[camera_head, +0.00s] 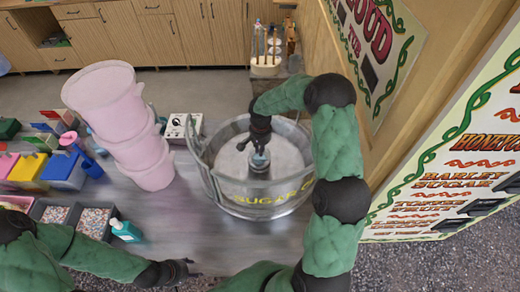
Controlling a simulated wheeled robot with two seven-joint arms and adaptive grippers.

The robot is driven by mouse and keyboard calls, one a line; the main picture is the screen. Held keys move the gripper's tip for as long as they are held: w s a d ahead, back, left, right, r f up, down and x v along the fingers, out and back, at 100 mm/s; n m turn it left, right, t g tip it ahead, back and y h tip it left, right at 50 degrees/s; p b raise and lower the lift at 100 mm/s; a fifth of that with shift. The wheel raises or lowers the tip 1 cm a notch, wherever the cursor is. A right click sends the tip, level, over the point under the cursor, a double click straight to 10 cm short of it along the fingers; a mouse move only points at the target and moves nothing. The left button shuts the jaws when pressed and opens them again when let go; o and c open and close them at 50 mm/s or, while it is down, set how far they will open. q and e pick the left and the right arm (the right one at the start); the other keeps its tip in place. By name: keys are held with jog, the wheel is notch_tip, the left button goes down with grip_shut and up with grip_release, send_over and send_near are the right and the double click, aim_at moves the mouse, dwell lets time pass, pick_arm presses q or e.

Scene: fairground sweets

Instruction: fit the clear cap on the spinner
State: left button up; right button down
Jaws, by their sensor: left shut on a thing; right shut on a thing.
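The wide, clear-walled bowl (205,172) with yellow lettering stands on the grey table. My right gripper (258,146) reaches down into it from above, shut on a small pale, clear-looking piece, seemingly the clear cap (259,159). The cap is at the bowl's centre, where the spinner is largely hidden beneath cap and fingers. I cannot tell whether the cap touches or sits on the spinner. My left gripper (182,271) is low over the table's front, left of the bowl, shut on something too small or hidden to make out.
A leaning stack of pink tubs (125,125) stands left of the bowl, with a white control box (182,128) behind. Coloured boxes (62,170), sprinkle trays (92,222) and a teal bottle (126,231) are at left. A sign panel (455,165) borders the right.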

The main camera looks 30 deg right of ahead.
pick_arm(q)
jog(key=shift+w+f, duration=0.1)
jog(key=shift+f, duration=0.1)
pick_arm(e)
jog(key=shift+s+a, duration=0.15)
jog(key=shift+s, duration=0.1)
pick_arm(q)
jog(key=shift+f+b, duration=0.1)
jog(key=shift+b, duration=0.2)
pick_arm(e)
jog(key=shift+s+a, duration=0.15)
jog(key=shift+s, duration=0.05)
pick_arm(q)
jog(key=shift+f+b, duration=0.3)
jog(key=shift+b, duration=0.05)
jog(key=shift+d+f+b, duration=0.1)
jog(key=shift+f+b, duration=0.2)
jog(key=shift+f, duration=0.05)
pick_arm(e)
jog(key=shift+f, duration=0.35)
pick_arm(q)
jog(key=shift+o, duration=0.9)
jog(key=shift+f, duration=0.2)
pick_arm(e)
jog(key=shift+w+f, duration=0.1)
jog(key=shift+f, duration=0.05)
jog(key=shift+d, duration=0.2)
